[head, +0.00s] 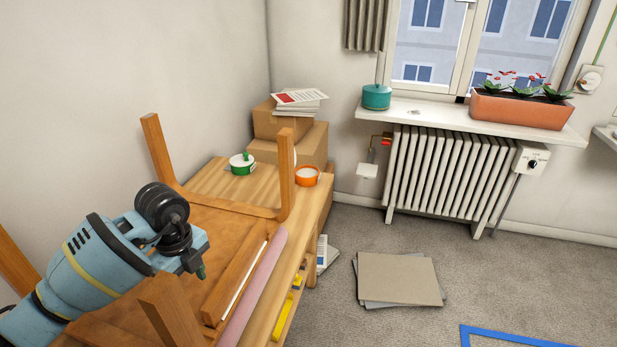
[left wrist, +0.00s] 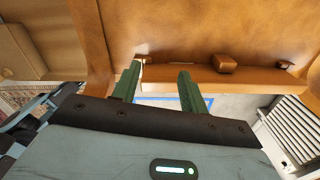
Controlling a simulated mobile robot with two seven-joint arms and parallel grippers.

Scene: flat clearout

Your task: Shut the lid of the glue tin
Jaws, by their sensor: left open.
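Two small round containers stand at the far end of the wooden bench in the head view. One is a green-and-white tin (head: 242,163) with a green upright part on top. The other is an orange tin (head: 307,176), open at the top with a pale inside. I cannot tell for sure which is the glue tin. My left gripper (head: 201,271) is over the near part of the bench, well short of both. In the left wrist view its green fingers (left wrist: 159,80) are apart and empty, facing a brown wooden bar (left wrist: 190,76). My right gripper is not in view.
An upturned wooden table with legs (head: 160,150) sticking up lies on the bench (head: 323,205), between my left gripper and the tins. Cardboard boxes (head: 308,146) stand behind the tins. A teal pot (head: 376,97) is on the windowsill. Flat boards (head: 398,279) lie on the floor.

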